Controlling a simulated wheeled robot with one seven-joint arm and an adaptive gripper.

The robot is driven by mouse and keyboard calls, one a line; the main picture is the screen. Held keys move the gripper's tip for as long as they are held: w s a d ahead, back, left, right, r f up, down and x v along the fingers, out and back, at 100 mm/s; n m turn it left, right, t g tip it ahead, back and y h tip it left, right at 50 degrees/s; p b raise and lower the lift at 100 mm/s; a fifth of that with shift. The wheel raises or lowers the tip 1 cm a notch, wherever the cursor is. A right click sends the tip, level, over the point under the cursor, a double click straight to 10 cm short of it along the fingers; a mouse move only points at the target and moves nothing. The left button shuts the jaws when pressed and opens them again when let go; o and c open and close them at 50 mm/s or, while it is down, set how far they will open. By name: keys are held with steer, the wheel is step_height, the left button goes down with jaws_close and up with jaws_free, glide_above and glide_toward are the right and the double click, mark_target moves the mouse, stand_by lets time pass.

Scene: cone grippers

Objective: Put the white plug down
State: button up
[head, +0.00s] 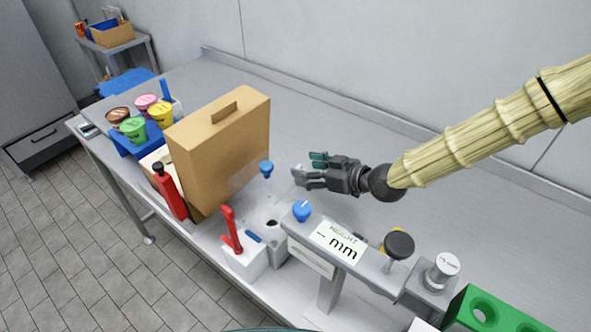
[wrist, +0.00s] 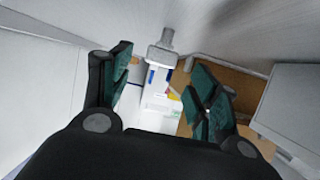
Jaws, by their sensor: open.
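A pale grey-white piece, which looks like the white plug (head: 299,175), shows at the tips of my gripper in the head view. In the wrist view the white plug (wrist: 161,56) has a wide body and a narrower stem, and it appears between and just beyond the fingertips. My gripper (head: 311,171) is open above the grey bench (head: 330,135), to the right of the brown case. In the wrist view its two teal-padded fingers (wrist: 161,72) are spread apart, with a gap to the plug on both sides. I cannot tell what the plug rests on.
The tall brown case (head: 220,150) stands left of my gripper. A blue knob (head: 266,169), a red-handled fixture (head: 232,232) and a height gauge (head: 338,242) stand nearby. A green block with holes (head: 490,311) is at front right. The bench behind my gripper is clear.

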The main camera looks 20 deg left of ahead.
steer(key=shift+f+p+x, duration=0.2)
steer(key=shift+p+x, duration=0.55)
steer(key=shift+x, duration=1.65)
steer(key=shift+w+d, duration=0.1)
steer(key=shift+d, duration=0.05)
steer(key=c, duration=0.9)
steer(key=shift+r, duration=0.1)
steer(key=shift+c, duration=0.2)
